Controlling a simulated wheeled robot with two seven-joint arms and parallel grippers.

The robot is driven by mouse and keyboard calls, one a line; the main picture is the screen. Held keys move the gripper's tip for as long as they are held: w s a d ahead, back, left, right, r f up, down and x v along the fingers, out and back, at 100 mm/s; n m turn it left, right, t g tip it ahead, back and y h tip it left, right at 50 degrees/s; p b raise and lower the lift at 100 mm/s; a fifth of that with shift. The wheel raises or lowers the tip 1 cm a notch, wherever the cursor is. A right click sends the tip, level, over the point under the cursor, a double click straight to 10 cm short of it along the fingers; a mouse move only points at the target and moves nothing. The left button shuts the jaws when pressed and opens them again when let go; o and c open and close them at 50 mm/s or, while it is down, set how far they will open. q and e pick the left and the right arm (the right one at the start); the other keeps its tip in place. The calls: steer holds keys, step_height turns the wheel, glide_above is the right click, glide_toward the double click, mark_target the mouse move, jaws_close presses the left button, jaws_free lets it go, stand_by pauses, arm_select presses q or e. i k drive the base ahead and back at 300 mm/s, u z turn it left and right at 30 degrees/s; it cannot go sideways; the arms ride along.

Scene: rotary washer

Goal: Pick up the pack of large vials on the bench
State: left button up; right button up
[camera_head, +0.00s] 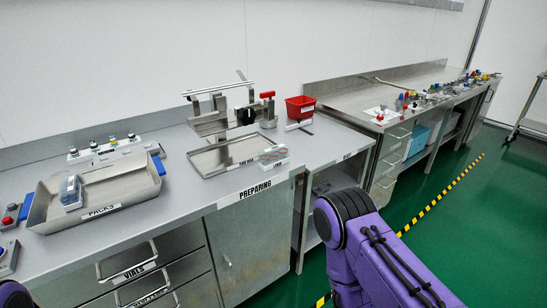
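A small white pack with a blue, clear-looking top (71,191) sits at the left end of the metal tray (108,212) labelled PACKS on the bench. I cannot tell whether its contents are large vials. Another small clear-topped container (273,156) stands on the bench near the right front corner of the flat metal tray. Neither gripper shows. My purple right arm is in the lower right, apart from the bench top, and a dark part at the lower left corner looks like my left arm.
The bench (170,206) has a clear strip between the PACKS tray and the flat tray (236,154). A metal apparatus (209,120) and a red bin (300,107) stand behind. A device with knobs (105,149) stands behind the PACKS tray. Drawer handles (126,262) stick out in front.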

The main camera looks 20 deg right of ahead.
mark_target(272, 156)
steer(key=z, duration=0.4)
steer(key=k, duration=0.5)
steer(key=z, duration=0.7)
steer(key=i, duration=1.2)
steer(key=u, duration=0.9)
